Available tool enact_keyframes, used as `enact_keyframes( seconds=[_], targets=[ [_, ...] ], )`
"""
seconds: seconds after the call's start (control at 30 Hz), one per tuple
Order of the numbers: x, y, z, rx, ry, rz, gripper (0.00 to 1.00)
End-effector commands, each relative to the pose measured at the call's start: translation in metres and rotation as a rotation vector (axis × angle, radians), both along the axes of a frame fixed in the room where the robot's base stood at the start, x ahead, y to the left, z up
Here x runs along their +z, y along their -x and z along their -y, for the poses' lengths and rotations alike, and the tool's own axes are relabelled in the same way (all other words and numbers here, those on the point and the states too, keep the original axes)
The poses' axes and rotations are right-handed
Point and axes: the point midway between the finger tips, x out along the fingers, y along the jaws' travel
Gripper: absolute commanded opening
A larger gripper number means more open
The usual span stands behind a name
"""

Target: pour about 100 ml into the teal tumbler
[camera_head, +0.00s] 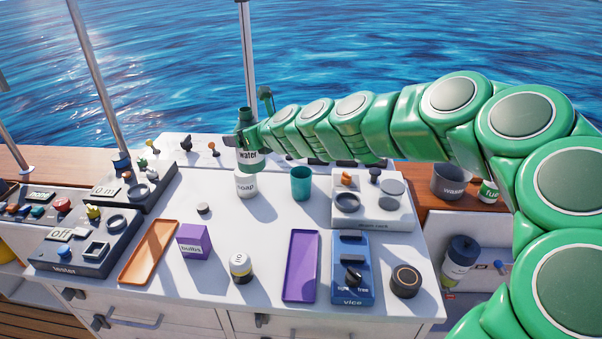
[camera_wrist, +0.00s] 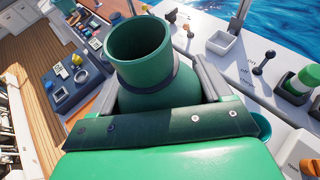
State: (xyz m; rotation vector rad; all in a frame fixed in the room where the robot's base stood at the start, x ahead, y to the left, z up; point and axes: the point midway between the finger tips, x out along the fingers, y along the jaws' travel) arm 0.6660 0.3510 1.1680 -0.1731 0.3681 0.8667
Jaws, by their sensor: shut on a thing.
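My gripper (camera_head: 246,138) is shut on a green bottle with a white label reading "water" (camera_head: 248,155). The bottle is about upright, raised above the far part of the white worktop, over or behind the white soap container. In the wrist view the bottle's round open mouth (camera_wrist: 140,40) points up between the fingers (camera_wrist: 152,78); its contents cannot be made out. The teal tumbler (camera_head: 301,184) stands upright on the worktop, right of the bottle and apart from it. Its inside level is not clear.
The soap container (camera_head: 246,185) stands left of the tumbler. A grey rack block (camera_head: 372,213) stands close on its right. The worktop in front of the tumbler is clear.

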Motion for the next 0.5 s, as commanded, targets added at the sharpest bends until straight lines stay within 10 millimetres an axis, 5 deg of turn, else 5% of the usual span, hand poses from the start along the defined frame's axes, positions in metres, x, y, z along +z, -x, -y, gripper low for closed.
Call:
enact_keyframes(
  seconds=[0.5],
  targets=[
    [-0.023, -0.077, 0.058, 0.033, -0.002, 0.001, 0.35]
  ],
)
